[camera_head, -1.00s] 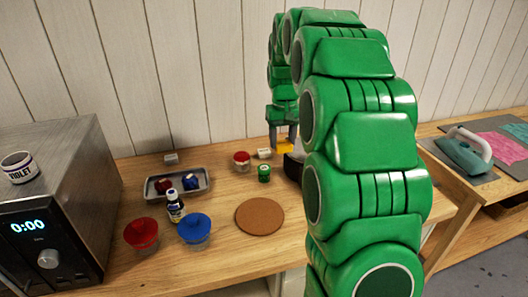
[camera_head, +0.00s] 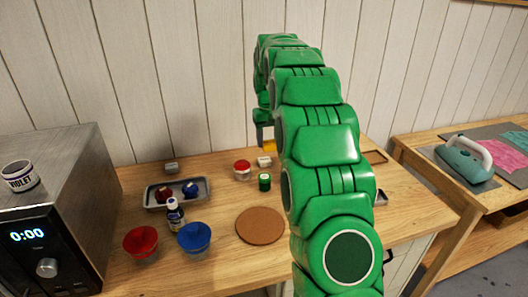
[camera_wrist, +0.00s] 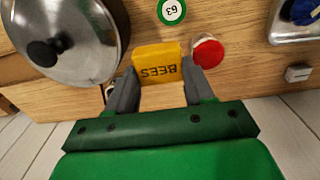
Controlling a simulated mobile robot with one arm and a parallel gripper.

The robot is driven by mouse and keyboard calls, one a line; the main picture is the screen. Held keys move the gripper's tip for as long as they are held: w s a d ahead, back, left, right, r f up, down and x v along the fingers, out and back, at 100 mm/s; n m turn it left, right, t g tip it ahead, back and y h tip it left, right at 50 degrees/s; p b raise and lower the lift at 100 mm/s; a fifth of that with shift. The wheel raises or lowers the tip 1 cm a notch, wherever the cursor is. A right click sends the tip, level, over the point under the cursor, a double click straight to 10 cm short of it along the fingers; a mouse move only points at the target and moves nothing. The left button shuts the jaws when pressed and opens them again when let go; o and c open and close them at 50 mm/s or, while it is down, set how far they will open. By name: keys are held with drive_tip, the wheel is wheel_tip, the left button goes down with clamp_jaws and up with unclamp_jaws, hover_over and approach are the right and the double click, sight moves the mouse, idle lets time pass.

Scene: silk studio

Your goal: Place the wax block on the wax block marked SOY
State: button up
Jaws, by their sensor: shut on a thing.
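My gripper (camera_wrist: 160,88) is shut on a yellow wax block (camera_wrist: 157,64) that bears the letters BEES, upside down in the wrist view. In the head view the yellow block (camera_head: 269,145) hangs above the back of the workbench, partly hidden by my arm. A small whitish block (camera_head: 264,161) lies almost below it, beside a red-lidded jar (camera_head: 242,169). Another pale block (camera_head: 171,168) stands farther left, behind the tray; it also shows in the wrist view (camera_wrist: 298,74). I cannot read SOY on either pale block.
A metal lidded pot (camera_wrist: 82,22) is close to the gripper's left side in the wrist view.

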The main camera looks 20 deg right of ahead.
drive_tip(key=w+f, duration=0.2)
drive_tip(key=w, duration=0.3)
hover_over(264, 158)
drive_tip(key=shift+s+f, duration=0.2)
drive_tip(key=shift+f, duration=1.2)
drive_tip(key=shift+s+f, duration=0.15)
drive_tip(key=shift+f, duration=1.25)
drive_tip(key=shift+f, duration=0.15)
drive_tip(key=shift+w+f, duration=0.25)
drive_tip(key=shift+f, duration=1.55)
drive_tip(key=shift+f, duration=0.1)
drive_tip(key=o, duration=1)
